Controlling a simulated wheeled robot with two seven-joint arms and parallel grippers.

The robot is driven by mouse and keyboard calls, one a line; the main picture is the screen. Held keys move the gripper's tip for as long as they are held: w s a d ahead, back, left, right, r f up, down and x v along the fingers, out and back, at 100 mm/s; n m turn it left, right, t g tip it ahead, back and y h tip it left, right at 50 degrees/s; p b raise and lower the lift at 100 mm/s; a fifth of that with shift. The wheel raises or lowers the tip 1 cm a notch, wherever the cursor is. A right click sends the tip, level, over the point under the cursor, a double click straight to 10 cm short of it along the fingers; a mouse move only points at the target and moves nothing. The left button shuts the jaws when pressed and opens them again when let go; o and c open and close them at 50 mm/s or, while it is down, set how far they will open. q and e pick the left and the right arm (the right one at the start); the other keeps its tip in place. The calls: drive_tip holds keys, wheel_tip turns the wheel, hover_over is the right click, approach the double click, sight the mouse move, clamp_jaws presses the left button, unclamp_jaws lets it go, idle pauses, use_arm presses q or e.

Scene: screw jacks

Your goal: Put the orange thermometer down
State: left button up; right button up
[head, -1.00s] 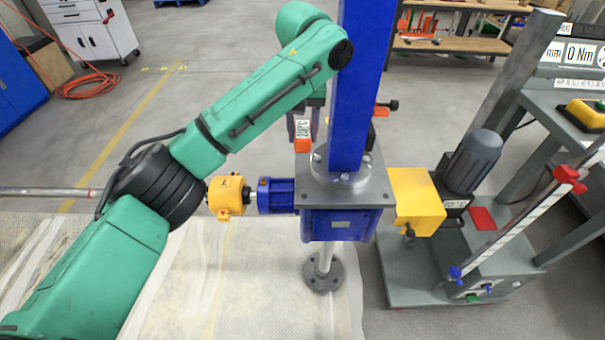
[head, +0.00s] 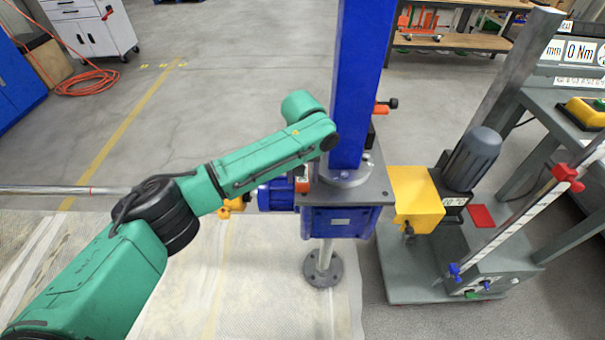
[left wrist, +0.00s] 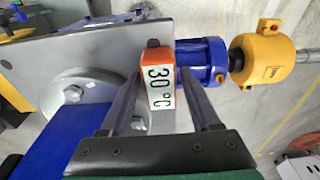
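In the head view the thermometer (head: 302,186) is a small orange patch at the left edge of the grey top plate (head: 372,192) of the blue screw jack. My left gripper is mostly hidden there behind my green arm. I cannot tell whether the thermometer touches the jack. My right gripper is not in view.
A blue coupling housing (head: 275,194) and a yellow drum (head: 232,206) sit left of the jack. A tall blue column (head: 361,80) rises from the plate. A yellow box (head: 416,197) and grey motor (head: 473,158) stand to the right.

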use_arm(q)
drive_tip(key=shift+r, duration=0.1)
wheel_tip(320, 180, up, 12)
drive_tip(key=s, duration=0.1)
drive_tip(key=shift+s, duration=0.2)
idle(5.2)
